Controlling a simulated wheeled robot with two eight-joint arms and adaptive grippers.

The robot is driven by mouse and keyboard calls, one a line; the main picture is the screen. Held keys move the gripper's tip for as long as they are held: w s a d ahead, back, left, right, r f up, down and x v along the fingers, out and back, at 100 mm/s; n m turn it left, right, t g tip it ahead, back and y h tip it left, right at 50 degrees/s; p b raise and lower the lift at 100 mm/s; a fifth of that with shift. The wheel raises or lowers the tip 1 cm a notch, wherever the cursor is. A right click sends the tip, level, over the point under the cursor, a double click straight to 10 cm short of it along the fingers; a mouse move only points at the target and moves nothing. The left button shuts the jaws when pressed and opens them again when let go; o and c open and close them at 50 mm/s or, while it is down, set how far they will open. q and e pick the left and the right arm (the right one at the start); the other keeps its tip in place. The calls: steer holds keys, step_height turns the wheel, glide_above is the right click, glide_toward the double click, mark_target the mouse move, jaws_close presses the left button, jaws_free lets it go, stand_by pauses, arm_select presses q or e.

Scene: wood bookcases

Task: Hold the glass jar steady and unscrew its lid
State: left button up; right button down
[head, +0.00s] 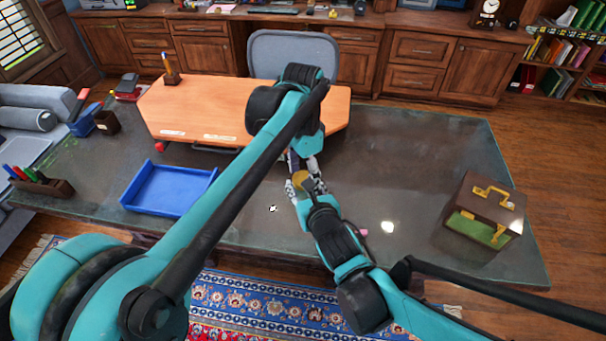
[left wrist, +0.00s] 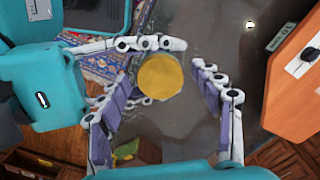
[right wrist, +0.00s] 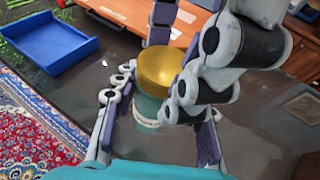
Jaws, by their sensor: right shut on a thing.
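A glass jar (right wrist: 147,108) with a pale label band stands upright on the dark desk, and its round gold lid (right wrist: 160,70) sits on top. The lid also shows in the left wrist view (left wrist: 160,75) and, small, in the head view (head: 302,177). My right gripper (right wrist: 155,97) is shut on the jar from the side, its fingers around the body below the lid. My left gripper (left wrist: 163,80) points down from above with its fingers spread on either side of the lid. A gap shows between the lid and its right finger. Much of the jar is hidden by fingers.
A blue tray (head: 166,190) lies to the left on the desk. An orange-brown board (head: 200,105) lies behind the jar. A brown case with gold trim (head: 489,205) stands at the right. The desk (head: 420,160) between jar and case is mostly clear.

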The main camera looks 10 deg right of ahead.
arm_select(q)
steer(key=shift+r, duration=2.3)
steer(key=shift+c, duration=0.3)
step_height(320, 180, up, 3)
steer(key=m, duration=0.3)
step_height(320, 180, down, 8)
steer(key=shift+r, duration=0.15)
steer(key=c, duration=1.2)
steer(key=n, duration=0.3)
